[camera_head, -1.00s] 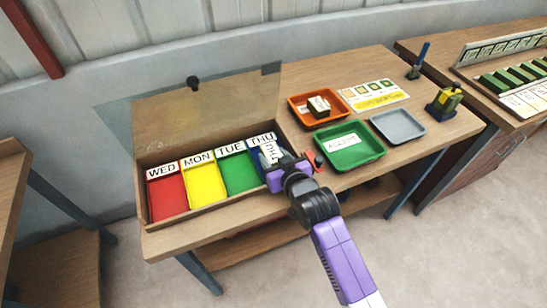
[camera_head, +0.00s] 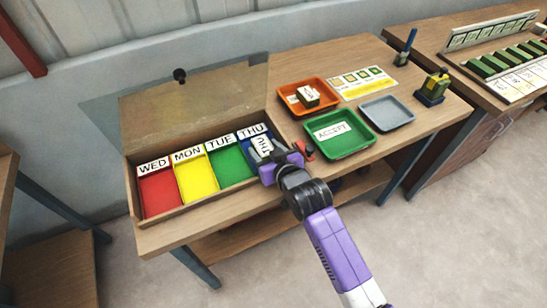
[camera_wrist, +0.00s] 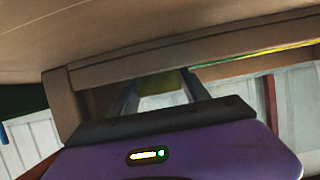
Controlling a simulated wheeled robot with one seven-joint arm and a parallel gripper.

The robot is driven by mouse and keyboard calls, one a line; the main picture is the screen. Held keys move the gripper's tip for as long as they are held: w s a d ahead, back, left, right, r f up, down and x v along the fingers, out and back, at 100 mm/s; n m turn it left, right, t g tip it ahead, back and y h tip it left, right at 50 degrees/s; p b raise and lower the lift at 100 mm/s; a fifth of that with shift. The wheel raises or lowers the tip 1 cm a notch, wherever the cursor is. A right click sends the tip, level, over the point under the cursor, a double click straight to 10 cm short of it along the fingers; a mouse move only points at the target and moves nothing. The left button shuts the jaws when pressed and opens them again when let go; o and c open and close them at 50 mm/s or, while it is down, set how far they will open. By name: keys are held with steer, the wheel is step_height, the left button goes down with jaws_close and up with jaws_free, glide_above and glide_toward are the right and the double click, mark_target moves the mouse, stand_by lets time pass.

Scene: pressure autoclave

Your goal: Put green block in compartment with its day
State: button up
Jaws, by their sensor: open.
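The divided wooden box (camera_head: 128,190) has red, yellow, green and blue compartments labelled WED, MON, TUE and THU. A small block (camera_head: 262,147) with a white THU label on top lies tilted in the blue THU compartment (camera_head: 250,150); its side colour is hard to make out. My gripper (camera_head: 272,166) is at the front of that compartment, close to the block, with its fingers mostly hidden in the head view. In the wrist view my gripper (camera_wrist: 160,92) has its fingers apart, with an olive-green patch (camera_wrist: 157,82) and a pale surface between them.
To the right are an orange tray (camera_head: 283,98) holding a labelled block (camera_head: 307,96), a green tray (camera_head: 368,141) with an ACCEPT card, and an empty grey tray (camera_head: 387,113). A small red object (camera_head: 304,150) lies beside my gripper. The box's lid (camera_head: 195,101) stands open behind.

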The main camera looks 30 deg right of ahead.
steer(key=v, duration=1.1)
steer(key=shift+s+r+b, duration=0.1)
steer(key=shift+s+b, duration=0.15)
steer(key=shift+b, duration=0.1)
steer(key=s, duration=2.5)
steer(key=s+r+t, duration=0.1)
steer(key=s+r, duration=0.4)
steer(key=s, duration=0.2)
steer(key=shift+s, duration=0.25)
